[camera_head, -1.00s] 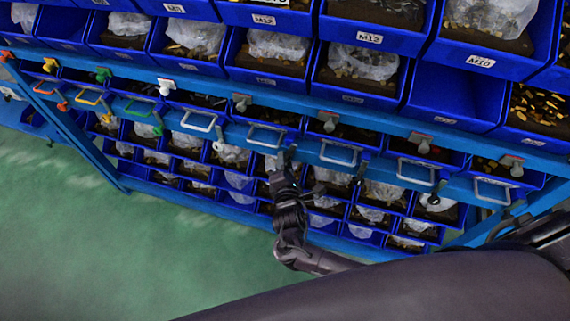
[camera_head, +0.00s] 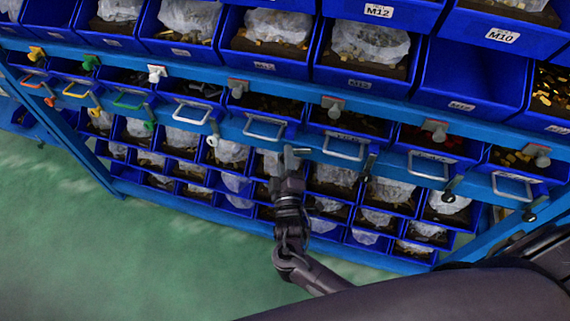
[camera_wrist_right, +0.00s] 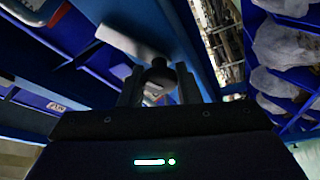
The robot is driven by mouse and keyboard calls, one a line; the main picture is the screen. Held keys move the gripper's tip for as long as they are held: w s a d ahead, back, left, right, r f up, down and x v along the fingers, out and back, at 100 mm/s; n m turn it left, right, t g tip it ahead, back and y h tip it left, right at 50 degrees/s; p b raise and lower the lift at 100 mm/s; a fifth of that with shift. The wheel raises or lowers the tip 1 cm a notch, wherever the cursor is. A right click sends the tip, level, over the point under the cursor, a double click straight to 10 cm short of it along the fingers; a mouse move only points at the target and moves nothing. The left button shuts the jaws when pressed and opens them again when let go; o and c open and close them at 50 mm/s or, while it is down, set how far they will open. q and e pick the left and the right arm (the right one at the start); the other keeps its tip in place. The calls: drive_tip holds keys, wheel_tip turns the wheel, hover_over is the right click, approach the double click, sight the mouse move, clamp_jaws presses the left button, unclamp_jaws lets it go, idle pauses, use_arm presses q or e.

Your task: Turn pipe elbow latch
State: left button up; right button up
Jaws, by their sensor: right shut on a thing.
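The pipe elbow latch (camera_head: 299,151) is a small grey piece under the blue rail, between two grey wire handles. My right gripper (camera_head: 289,166) reaches up to it from below. In the right wrist view, my right gripper (camera_wrist_right: 158,87) has its two fingers on either side of a dark rounded knob (camera_wrist_right: 158,73), the end of the latch. It is shut on this knob. A pale grey bar (camera_wrist_right: 133,43) runs up and left just beyond the knob. The fingers hide part of the latch in the head view. My left gripper is not in view.
The blue rail (camera_head: 395,160) carries several wire handles. A white latch (camera_head: 212,140) hangs to the left and a black-ended latch (camera_head: 449,194) to the right. Blue bins (camera_head: 470,95) fill the rack above and below. Green floor (camera_head: 130,255) is clear at lower left.

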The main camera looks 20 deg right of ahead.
drive_tip(key=shift+m+t+h+b, duration=0.4)
drive_tip(key=shift+m+h+b, duration=0.6)
drive_tip(key=shift+m+b, duration=1.05)
drive_tip(key=shift+m+p, duration=0.3)
drive_tip(key=shift+m, duration=0.15)
drive_tip(key=o, duration=1)
drive_tip(key=b+v, duration=0.1)
drive_tip(key=v, duration=0.6)
drive_tip(key=shift+s+a+f, duration=0.1)
drive_tip(key=shift+s+f, duration=0.05)
drive_tip(key=shift+s, duration=0.25)
